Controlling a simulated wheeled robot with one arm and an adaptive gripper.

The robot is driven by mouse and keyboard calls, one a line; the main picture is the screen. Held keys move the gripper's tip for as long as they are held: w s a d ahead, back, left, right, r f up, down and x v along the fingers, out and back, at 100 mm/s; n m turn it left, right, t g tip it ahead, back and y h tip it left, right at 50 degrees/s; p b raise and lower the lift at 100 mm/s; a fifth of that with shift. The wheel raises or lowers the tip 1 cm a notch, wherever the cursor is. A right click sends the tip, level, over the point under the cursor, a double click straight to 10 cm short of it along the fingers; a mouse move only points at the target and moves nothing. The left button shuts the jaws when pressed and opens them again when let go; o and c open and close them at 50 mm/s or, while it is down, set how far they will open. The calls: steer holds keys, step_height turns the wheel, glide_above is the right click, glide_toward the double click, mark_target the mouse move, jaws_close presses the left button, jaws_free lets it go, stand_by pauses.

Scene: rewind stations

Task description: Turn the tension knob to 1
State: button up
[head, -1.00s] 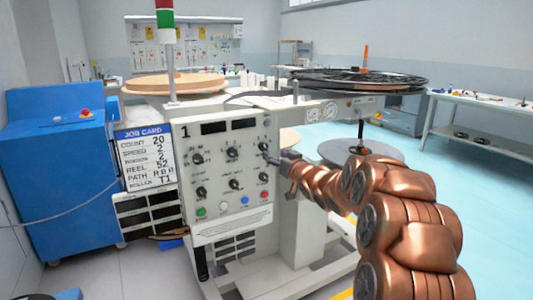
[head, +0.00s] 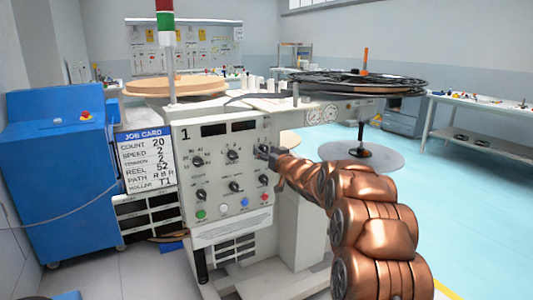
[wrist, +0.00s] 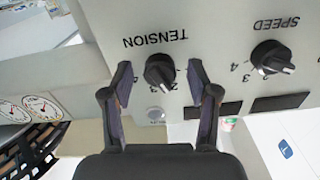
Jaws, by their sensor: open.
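The black tension knob (wrist: 160,72) sits on the light grey panel under the word TENSION, which appears upside down in the wrist view. Its pale pointer mark slants toward the lower right of that view, near partly covered digits; I cannot tell the exact setting. My gripper (wrist: 160,82) is open, with one finger on each side of the knob and visible gaps between. In the head view my gripper (head: 264,153) is at the panel's upper right and mostly hides the tension knob.
The speed knob (wrist: 271,57) is beside the tension knob, and it also shows in the head view (head: 232,154). Lower knobs and colored buttons (head: 264,197) sit below. A job card (head: 147,160) hangs left of the panel. Reels (head: 360,82) overhang behind. Open floor lies right.

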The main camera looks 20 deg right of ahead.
jaws_close()
stand_by(0.3)
steer(key=shift+d+n, duration=0.1)
steer(key=shift+n, duration=0.2)
steer(key=n+b, duration=0.1)
steer(key=n, duration=0.3)
steer(key=shift+r+n+b, duration=0.15)
steer(key=shift+n+b, duration=0.5)
steer(key=shift+n, duration=1.45)
jaws_free()
